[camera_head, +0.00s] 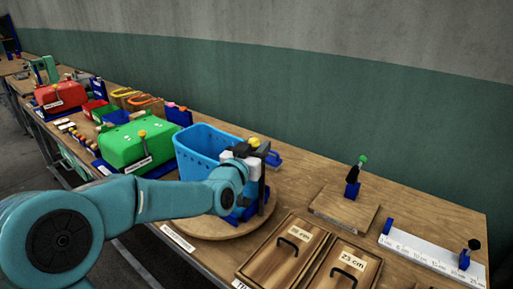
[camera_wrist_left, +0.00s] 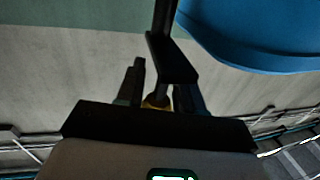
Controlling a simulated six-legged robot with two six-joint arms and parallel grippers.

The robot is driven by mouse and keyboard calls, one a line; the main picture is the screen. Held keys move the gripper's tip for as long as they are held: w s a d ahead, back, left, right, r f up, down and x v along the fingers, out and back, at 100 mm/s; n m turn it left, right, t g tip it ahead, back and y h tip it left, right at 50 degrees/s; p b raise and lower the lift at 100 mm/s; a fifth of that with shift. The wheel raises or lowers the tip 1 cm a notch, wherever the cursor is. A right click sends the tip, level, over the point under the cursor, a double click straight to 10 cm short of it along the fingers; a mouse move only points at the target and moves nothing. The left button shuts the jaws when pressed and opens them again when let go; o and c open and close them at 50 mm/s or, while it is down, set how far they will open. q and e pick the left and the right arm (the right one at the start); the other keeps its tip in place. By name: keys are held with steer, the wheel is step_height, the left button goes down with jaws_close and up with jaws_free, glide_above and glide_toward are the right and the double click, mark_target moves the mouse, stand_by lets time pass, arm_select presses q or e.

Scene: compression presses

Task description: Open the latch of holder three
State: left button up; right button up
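In the head view my left gripper (camera_head: 250,160) is at the right side of the blue basket (camera_head: 197,137), above a round wooden board (camera_head: 200,228). A yellow knob (camera_head: 254,142) shows at the gripper, next to a dark upright part (camera_head: 266,178). In the left wrist view the yellow knob (camera_wrist_left: 156,101) lies between the two dark fingers of my left gripper (camera_wrist_left: 158,90); whether they grip it is unclear. A black bar (camera_wrist_left: 170,58) runs just beyond it. My arm and gripper hide much of the fixture. I cannot read a holder number. My right gripper is not in view.
A green box (camera_head: 137,146) and a red box (camera_head: 61,96) stand farther left on the bench. Two wooden lids with handles (camera_head: 283,252) lie at the front. A small lever with a green knob (camera_head: 357,176) and a white ruler strip (camera_head: 430,255) are at the right.

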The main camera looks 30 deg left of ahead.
arm_select(q)
steer(key=shift+w+f, duration=0.1)
steer(key=shift+f, duration=0.1)
steer(key=s+d+b, duration=0.2)
steer(key=s+b, duration=0.1)
steer(key=s, duration=1.3)
steer(key=shift+d+b, duration=0.2)
steer(key=shift+b, duration=0.2)
steer(key=shift+s, duration=0.1)
